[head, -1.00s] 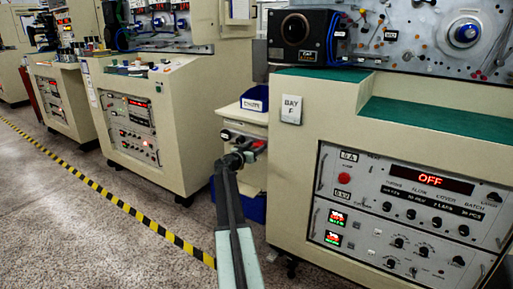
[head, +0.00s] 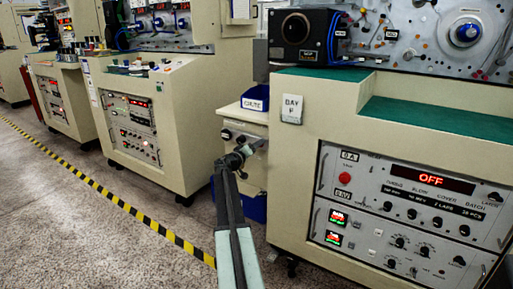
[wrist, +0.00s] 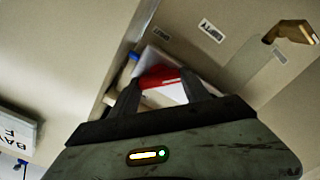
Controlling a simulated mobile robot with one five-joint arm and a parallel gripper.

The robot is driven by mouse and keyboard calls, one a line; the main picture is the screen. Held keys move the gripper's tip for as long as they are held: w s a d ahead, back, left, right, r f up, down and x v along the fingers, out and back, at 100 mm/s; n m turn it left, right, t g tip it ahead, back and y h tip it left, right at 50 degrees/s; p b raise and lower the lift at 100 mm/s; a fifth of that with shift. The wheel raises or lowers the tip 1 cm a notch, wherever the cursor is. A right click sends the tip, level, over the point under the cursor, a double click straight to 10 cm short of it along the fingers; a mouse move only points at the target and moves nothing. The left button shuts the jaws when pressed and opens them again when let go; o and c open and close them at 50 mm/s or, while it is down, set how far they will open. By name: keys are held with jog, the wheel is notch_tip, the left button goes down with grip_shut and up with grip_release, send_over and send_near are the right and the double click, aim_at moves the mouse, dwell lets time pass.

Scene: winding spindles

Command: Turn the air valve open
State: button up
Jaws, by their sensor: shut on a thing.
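My gripper (head: 246,150) reaches the front of the narrow cream cabinet (head: 257,180) between the two large machines. In the wrist view my gripper (wrist: 160,88) has its two dark fingers on either side of a red handle (wrist: 158,76), which looks like the air valve's. The fingers are shut on it. In the head view the gripper mostly hides the handle, so its angle is hard to tell.
A blue bin (head: 255,102) with a white label stands on the cabinet top. The right machine (head: 300,150), with a "BAY" plate (head: 292,109) and a display (head: 431,180) reading OFF, stands close beside my arm. Open floor with a yellow-black stripe (head: 110,195) lies left.

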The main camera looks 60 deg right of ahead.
jog(key=shift+w+a+f+n, duration=0.1)
jog(key=shift+n, duration=2.05)
jog(key=shift+w+a+f+n, duration=0.1)
jog(key=shift+n, duration=2.35)
jog(key=o, duration=1.4)
jog(key=shift+s+d, duration=0.1)
jog(key=shift+r, duration=0.1)
jog(key=a, duration=0.7)
jog(key=shift+a, duration=0.4)
